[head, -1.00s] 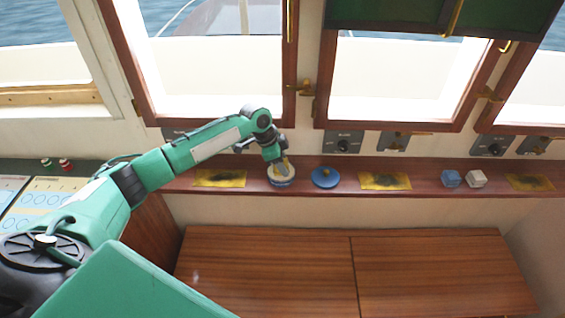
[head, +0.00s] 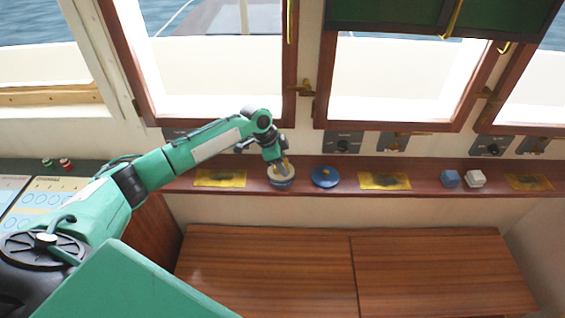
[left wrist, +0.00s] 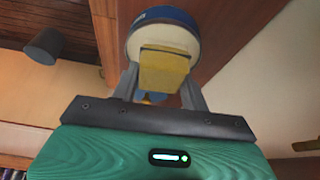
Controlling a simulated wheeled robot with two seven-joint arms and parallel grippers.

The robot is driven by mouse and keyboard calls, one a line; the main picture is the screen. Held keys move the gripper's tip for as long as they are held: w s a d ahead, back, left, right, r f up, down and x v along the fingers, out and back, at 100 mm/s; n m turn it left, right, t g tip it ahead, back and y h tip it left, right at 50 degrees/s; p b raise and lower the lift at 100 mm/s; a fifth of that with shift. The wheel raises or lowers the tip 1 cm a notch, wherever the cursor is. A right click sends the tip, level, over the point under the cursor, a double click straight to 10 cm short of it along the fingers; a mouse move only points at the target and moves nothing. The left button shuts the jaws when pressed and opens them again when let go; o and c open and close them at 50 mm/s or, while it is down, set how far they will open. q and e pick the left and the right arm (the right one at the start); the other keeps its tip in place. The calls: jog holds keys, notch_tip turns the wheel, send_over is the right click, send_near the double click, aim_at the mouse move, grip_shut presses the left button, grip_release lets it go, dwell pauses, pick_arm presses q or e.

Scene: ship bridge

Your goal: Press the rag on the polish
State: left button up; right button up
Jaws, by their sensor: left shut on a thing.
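The polish tin (head: 281,181), a round blue tin with a cream top, stands on the wooden ledge below the windows. It also shows in the left wrist view (left wrist: 135,47), close beyond the fingertips. My left gripper (head: 284,166) points down over the tin and is shut on a yellow block-like rag (left wrist: 164,69). The rag overlaps the tin's cream face in the left wrist view. I cannot tell whether it touches the polish. A blue lid (head: 325,178) with a yellow knob lies just right of the tin. My right gripper is not in view.
The ledge (head: 225,167) carries tarnished yellow plates at the left (head: 220,178), middle (head: 385,181) and right (head: 529,183). Dark control boxes (head: 343,142) sit behind the ledge. Wooden cabinet tops (head: 270,270) below are clear.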

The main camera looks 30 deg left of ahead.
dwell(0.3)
pick_arm(q)
notch_tip(320, 180, up, 7)
jog(key=p, duration=0.6)
jog(key=shift+f, duration=0.1)
dwell(0.7)
